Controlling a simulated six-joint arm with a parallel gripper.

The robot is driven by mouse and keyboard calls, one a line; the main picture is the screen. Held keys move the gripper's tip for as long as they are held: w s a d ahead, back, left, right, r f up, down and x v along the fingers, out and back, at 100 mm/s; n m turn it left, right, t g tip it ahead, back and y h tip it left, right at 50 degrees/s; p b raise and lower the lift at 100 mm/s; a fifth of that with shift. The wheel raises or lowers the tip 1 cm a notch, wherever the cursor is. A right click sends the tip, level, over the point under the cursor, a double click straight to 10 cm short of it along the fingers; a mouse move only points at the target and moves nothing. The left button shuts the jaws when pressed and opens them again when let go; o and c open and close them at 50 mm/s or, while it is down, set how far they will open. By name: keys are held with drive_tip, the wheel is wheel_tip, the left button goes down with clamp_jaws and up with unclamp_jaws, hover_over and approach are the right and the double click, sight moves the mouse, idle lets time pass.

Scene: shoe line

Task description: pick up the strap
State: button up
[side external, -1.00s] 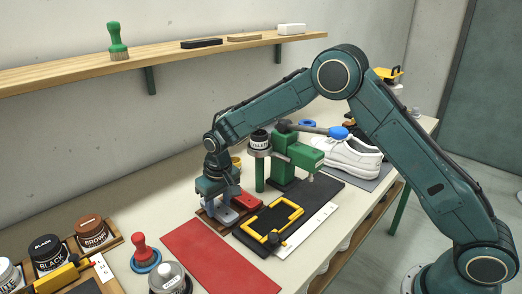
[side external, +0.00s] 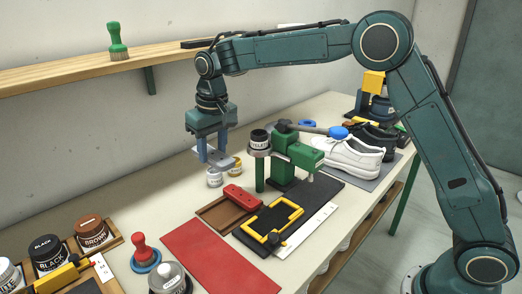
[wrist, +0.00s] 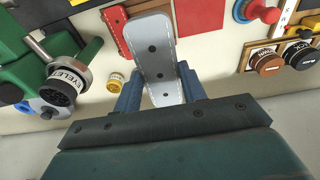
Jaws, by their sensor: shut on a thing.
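The strap (wrist: 153,45) is light grey with stitched edges and a row of dark holes. It also shows in the side view (side external: 221,162). My gripper (side external: 213,155) is shut on the strap and holds it in the air above the table. In the wrist view the strap lies between the two blue fingers of my gripper (wrist: 159,88) and sticks out beyond them. A brown tray (side external: 211,219) is on the table below, with a red strap (side external: 240,194) in it.
A green press (side external: 292,157) with an eyelet pot (side external: 260,140) stands right of the strap. A white shoe (side external: 345,157) is farther right. A red mat (side external: 215,255) and a yellow frame (side external: 272,222) lie in front. The shelf (side external: 160,58) runs along the wall behind.

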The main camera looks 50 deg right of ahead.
sight(273, 218)
drive_tip(key=shift+r, duration=1.2)
drive_tip(key=shift+s+d+f+m, duration=0.5)
drive_tip(key=shift+s+f+m, duration=0.15)
drive_tip(key=shift+m, duration=0.55)
drive_tip(key=s+d+f+m, duration=0.3)
drive_tip(key=s+f+m, duration=0.1)
drive_tip(key=m, duration=0.3)
drive_tip(key=s+d+f+m+g+h, duration=0.1)
drive_tip(key=s+d+f+m, duration=0.2)
drive_tip(key=s+f+m, duration=0.2)
drive_tip(key=shift+s+d+m, duration=0.4)
drive_tip(key=shift+s+m, duration=0.65)
drive_tip(key=shift+m, duration=0.75)
drive_tip(key=shift+f, duration=0.1)
drive_tip(key=shift+f, duration=3.75)
drive_tip(key=shift+f, duration=0.45)
